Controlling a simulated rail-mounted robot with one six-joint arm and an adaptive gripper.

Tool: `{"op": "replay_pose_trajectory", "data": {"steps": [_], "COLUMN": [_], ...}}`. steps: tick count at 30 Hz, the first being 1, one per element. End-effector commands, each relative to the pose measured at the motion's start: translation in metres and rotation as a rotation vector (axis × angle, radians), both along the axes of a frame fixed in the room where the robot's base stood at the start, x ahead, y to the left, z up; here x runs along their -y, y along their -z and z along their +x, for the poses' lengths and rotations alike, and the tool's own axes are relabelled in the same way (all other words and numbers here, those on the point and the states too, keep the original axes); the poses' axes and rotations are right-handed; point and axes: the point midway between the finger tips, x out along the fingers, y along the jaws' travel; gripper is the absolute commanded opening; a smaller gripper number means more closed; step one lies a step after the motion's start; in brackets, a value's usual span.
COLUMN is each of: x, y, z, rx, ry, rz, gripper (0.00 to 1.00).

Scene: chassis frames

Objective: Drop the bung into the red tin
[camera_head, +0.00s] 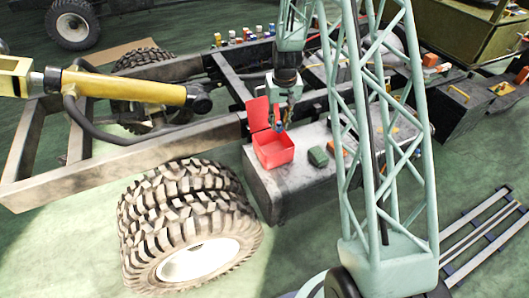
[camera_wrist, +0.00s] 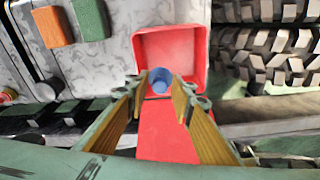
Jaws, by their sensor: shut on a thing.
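The red tin (camera_head: 274,152) stands open on the grey tank top, its lid (camera_head: 259,112) raised at the back. It also shows in the wrist view (camera_wrist: 195,42), with its box part beyond my fingertips. My gripper (camera_head: 281,124) points down above the tin, close to the raised lid. In the wrist view my gripper (camera_wrist: 161,90) is shut on the blue bung (camera_wrist: 158,77), which sits between the fingertips. The bung appears over the near part of the tin's opening in that view. Its exact height above the tin is hard to tell.
A green block (camera_head: 318,157) and an orange block (camera_wrist: 52,27) lie on the tank beside the tin. A large tyre (camera_head: 187,222) stands at the front left. The chassis rail (camera_head: 110,160) and a yellow cylinder (camera_head: 125,88) run left of the tin.

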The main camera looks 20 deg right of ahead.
Motion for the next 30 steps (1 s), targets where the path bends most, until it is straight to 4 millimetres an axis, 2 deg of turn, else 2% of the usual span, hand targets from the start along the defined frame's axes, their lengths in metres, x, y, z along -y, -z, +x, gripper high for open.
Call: {"op": "replay_pose_trajectory", "data": {"steps": [19, 30], "x": [0.002, 0.002], "y": [0.002, 0.022], "z": [0.000, 0.000], "rx": [0.000, 0.001], "ry": [0.003, 0.002], "rz": [0.000, 0.000], "gripper": [0.13, 0.13]}}
